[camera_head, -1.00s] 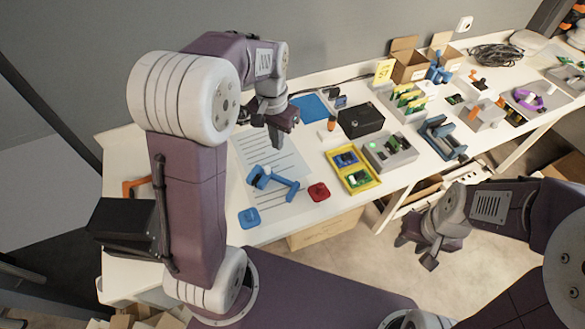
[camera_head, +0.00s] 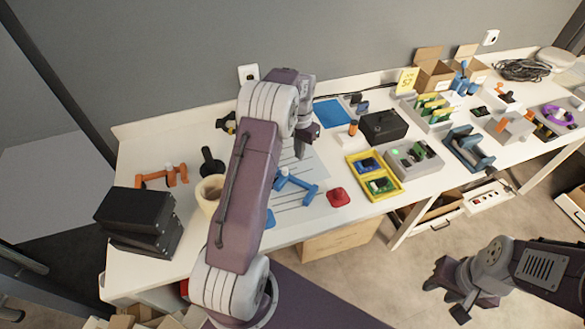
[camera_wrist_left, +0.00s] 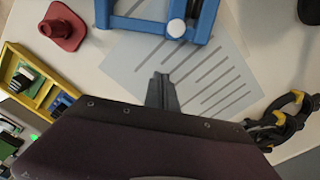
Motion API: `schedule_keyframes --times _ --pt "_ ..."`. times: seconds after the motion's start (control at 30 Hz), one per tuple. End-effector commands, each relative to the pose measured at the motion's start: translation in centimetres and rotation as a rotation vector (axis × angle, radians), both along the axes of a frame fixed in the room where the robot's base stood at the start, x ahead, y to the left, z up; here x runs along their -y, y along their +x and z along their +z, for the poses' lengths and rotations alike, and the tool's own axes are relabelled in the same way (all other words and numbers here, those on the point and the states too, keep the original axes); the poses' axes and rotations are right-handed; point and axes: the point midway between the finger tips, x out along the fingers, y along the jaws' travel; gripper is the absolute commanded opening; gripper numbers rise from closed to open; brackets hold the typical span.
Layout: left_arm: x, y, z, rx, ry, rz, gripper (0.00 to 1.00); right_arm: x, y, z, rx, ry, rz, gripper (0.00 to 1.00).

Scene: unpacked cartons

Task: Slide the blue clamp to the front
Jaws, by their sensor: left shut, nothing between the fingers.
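The blue clamp (camera_head: 297,184) lies on the striped paper sheet (camera_head: 318,172) near the front of the table. In the left wrist view, the blue clamp (camera_wrist_left: 150,24) shows at the top edge with a white round end, partly cut off. My left gripper (camera_head: 303,150) is shut and empty, behind the clamp. Its closed fingertips (camera_wrist_left: 162,80) point down over the sheet and are apart from the clamp. My right gripper (camera_head: 447,298) is open and empty, in front of the table and over the floor.
A red stamp-like piece (camera_head: 338,197) sits right of the clamp, with a yellow tray (camera_head: 351,165) beyond. A blue piece (camera_head: 270,219) is partly hidden by my left arm. A beige cup (camera_head: 207,192), orange clamp (camera_head: 160,176) and black boxes (camera_head: 135,222) stand left.

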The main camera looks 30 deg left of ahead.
Motion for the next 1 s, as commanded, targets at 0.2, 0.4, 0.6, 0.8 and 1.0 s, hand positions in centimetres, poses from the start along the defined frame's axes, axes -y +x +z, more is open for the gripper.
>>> schedule_keyframes --times 0.2,0.4,0.6,0.8,1.0 --pt "-0.1 -0.7 -3.8 -0.001 0.0 0.001 0.0 0.0 0.0 -0.7 0.0 0.0 0.0 0.36" --pt "-0.3 -3.3 -3.6 0.001 0.0 0.001 0.0 0.0 0.0 -0.9 0.0 0.0 0.0 0.36" --pt "-0.3 -4.1 -3.6 0.0 0.0 0.0 0.0 0.0 0.0 -0.9 0.0 0.0 0.0 0.36" --pt "-0.3 -4.0 -3.6 0.001 0.0 0.0 0.0 0.0 0.0 -0.9 0.0 0.0 0.0 0.36" --pt "-0.5 -5.9 -3.3 -0.002 -0.001 0.002 0.0 0.0 0.0 0.0 0.0 0.0 0.0 0.36"
